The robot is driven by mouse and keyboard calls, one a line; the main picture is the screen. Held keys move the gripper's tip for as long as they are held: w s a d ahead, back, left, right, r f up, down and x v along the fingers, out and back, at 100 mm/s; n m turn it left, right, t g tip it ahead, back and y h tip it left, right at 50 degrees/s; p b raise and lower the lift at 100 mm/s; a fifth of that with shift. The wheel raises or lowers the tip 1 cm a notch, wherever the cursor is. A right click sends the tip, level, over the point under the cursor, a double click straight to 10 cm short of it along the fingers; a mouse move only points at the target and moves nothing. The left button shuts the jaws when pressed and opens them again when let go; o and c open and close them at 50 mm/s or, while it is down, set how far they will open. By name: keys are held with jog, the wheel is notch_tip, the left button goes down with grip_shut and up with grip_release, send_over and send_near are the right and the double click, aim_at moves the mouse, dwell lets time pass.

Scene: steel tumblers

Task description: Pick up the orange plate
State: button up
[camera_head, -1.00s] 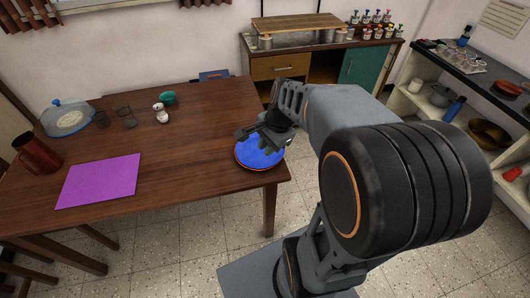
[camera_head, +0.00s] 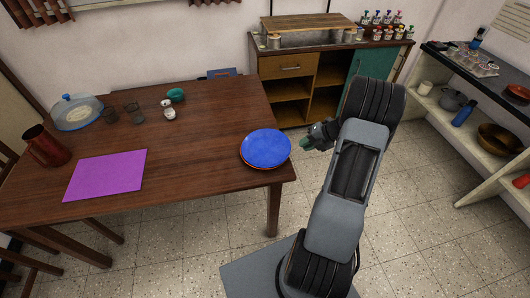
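A blue plate (camera_head: 266,147) lies near the right end of the brown table. An orange-red rim (camera_head: 262,167) shows just below its front edge, as of an orange plate under it; the rest of that plate is hidden. Another orange-red dish (camera_head: 517,92) sits on the shelf unit at the far right. My gripper (camera_head: 308,143) is just right of the blue plate, apart from it, off the table's right edge. It looks small and dark with a greenish spot at its tip. Its finger opening cannot be made out.
A purple mat (camera_head: 106,174), a dark red pitcher (camera_head: 45,146), a covered dish (camera_head: 77,113), dark tumblers (camera_head: 132,113), a white shaker (camera_head: 168,110) and a teal bowl (camera_head: 176,95) stand on the table's left part. The table (camera_head: 205,165) is clear left of the blue plate.

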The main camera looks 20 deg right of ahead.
aim_at(287, 153)
jog(key=shift+x, duration=4.5)
jog(key=shift+c, duration=0.3)
grip_shut()
